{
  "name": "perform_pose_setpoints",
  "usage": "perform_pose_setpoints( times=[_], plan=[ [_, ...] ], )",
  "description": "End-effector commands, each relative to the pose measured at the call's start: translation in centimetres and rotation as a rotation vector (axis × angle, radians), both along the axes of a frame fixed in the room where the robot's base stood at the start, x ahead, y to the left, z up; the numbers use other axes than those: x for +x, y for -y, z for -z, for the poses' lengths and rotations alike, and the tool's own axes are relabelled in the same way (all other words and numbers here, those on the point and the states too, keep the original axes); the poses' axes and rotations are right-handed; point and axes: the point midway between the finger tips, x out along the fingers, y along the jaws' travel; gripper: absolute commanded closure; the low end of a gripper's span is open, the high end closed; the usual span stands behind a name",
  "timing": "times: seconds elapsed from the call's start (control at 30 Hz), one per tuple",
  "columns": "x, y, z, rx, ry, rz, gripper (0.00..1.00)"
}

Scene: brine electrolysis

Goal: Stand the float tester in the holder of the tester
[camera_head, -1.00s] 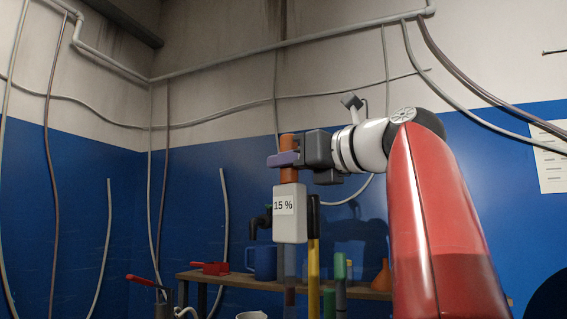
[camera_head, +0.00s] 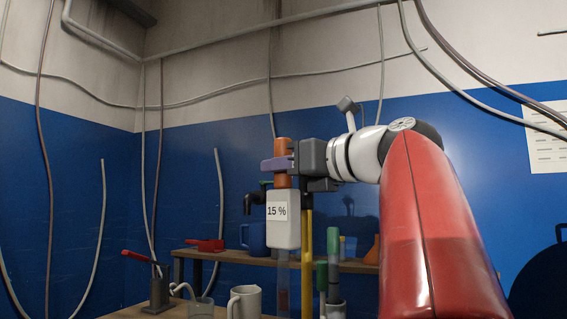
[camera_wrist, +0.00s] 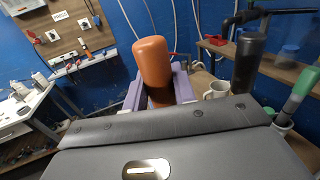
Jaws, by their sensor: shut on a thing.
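My gripper (camera_head: 276,164), with purple finger pads, is shut on the orange bulb of the float tester (camera_head: 283,220). The tester hangs upright, with a white block marked "15 %" under the bulb and a clear tube below it. Dark red matter shows low in the tube. In the wrist view the orange bulb (camera_wrist: 153,62) stands between the purple fingers (camera_wrist: 157,98); the tester's lower part is hidden there. The tester's lower end is near the bottom of the head view. I cannot make out the tester's holder for certain.
A cream mug (camera_head: 244,303) and a glass beaker (camera_head: 201,308) stand left of the tube. A green-topped tool (camera_head: 333,270) and a yellow rod (camera_head: 306,248) are close on the right.

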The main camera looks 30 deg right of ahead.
Motion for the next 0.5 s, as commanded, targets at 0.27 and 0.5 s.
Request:
perform_pose_setpoints(
  times=[0.27,0.5],
  plan=[
    [0.0,-0.1,1.9,-0.001,0.001,-0.001,1.0],
    [0.0,0.0,3.3,0.0,0.0,-0.001,1.0]
  ],
)
